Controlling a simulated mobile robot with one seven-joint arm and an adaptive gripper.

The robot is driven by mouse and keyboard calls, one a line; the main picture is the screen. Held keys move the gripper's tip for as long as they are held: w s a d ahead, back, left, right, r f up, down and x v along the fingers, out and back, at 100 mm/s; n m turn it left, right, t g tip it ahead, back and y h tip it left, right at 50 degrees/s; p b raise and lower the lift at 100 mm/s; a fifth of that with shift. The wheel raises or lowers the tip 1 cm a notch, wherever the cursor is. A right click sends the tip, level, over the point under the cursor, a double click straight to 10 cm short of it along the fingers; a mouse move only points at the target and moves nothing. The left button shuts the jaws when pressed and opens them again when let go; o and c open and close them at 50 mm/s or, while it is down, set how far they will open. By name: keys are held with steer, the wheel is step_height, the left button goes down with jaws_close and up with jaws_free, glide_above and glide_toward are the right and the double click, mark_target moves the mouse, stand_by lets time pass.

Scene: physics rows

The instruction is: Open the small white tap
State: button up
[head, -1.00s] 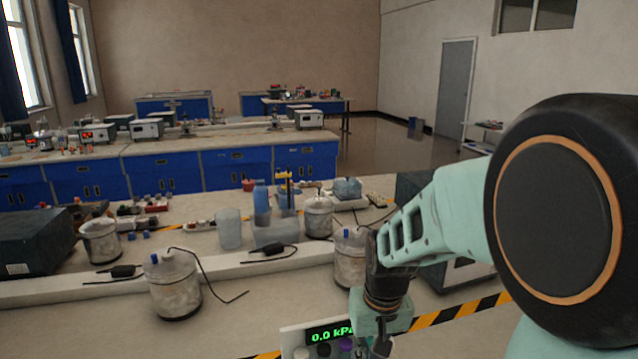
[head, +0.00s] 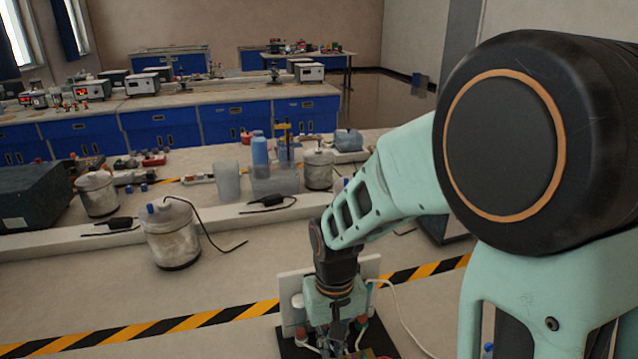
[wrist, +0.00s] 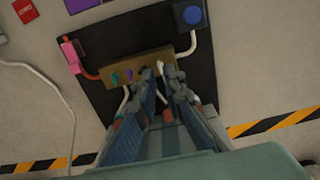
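In the wrist view a brass manifold block (wrist: 122,68) sits on a black board (wrist: 118,35), with small green and purple tap handles on its left part. A small pale piece, perhaps the white tap (wrist: 160,67), shows between my fingertips. My gripper (wrist: 159,74) is over the right half of the block, its two fingers a narrow gap apart. I cannot tell whether they touch the pale piece. In the head view my gripper (head: 340,322) points down at the board, and my wrist hides most of the block.
A pink fitting (wrist: 70,50) and a blue fitting (wrist: 188,14) flank the block, joined by pipes. A white panel (head: 369,267) stands behind the board. A pale cable (head: 398,305) runs to its right. A grey canister (head: 171,236) stands farther left; bench in between is clear.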

steer(key=shift+f+b, duration=0.4)
steer(key=shift+f, duration=0.65)
steer(key=shift+f+b, duration=0.3)
steer(key=shift+f, duration=0.05)
steer(key=shift+r+p, duration=0.3)
steer(key=shift+r, duration=0.1)
steer(key=shift+c, duration=0.4)
jaws_close()
